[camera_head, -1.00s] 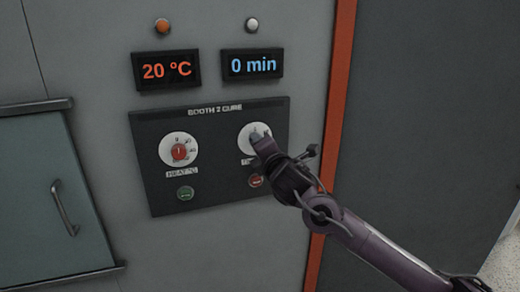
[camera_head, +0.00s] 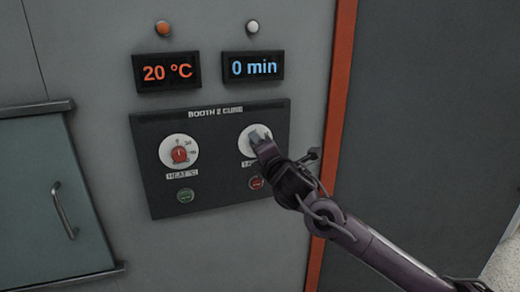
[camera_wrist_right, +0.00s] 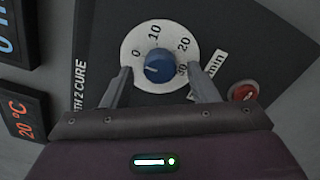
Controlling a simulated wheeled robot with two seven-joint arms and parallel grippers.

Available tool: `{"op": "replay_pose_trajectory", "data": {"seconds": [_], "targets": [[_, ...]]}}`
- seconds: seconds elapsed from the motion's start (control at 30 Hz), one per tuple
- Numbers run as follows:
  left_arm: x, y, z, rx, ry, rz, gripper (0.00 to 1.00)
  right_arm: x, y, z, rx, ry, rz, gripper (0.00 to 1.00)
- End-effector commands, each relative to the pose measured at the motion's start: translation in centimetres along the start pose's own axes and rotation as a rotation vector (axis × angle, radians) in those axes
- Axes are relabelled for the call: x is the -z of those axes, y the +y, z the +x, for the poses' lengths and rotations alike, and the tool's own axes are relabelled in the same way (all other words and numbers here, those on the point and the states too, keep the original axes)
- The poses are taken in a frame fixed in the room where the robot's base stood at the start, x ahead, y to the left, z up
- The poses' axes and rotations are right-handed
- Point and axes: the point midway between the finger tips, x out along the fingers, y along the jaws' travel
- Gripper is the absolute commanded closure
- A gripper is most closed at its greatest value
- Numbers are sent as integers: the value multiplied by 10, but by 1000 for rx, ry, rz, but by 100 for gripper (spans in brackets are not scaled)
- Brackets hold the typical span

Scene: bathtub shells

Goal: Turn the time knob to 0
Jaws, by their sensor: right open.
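The time knob is a blue knob (camera_wrist_right: 158,68) on a white dial (camera_wrist_right: 133,50) marked 0, 10, 20 and 30. In the right wrist view its pale pointer mark faces left, near the 0 side. The time display (camera_head: 253,66) reads 0 min. My right gripper (camera_head: 260,137) is at the time dial and hides most of it in the head view. In the right wrist view the gripper (camera_wrist_right: 161,78) is open, with one finger on each side of the knob and gaps between them and it. My left gripper is not in view.
The heat knob (camera_head: 179,154) is red, left on the same dark panel (camera_head: 215,185). Below are a green button (camera_head: 185,196) and a red button (camera_head: 255,183), the latter close to my right gripper. The temperature display (camera_head: 167,72) reads 20 °C. A door with a handle (camera_head: 64,211) is at left.

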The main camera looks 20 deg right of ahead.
Motion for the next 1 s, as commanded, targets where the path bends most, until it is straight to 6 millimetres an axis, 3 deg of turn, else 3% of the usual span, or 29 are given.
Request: {"op": "replay_pose_trajectory", "data": {"seconds": [0.43,1.0], "targets": [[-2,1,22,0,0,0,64,2,-3,-66,2,2,-3,46],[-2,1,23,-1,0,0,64,1,-3,-71,4,1,2,46]]}}
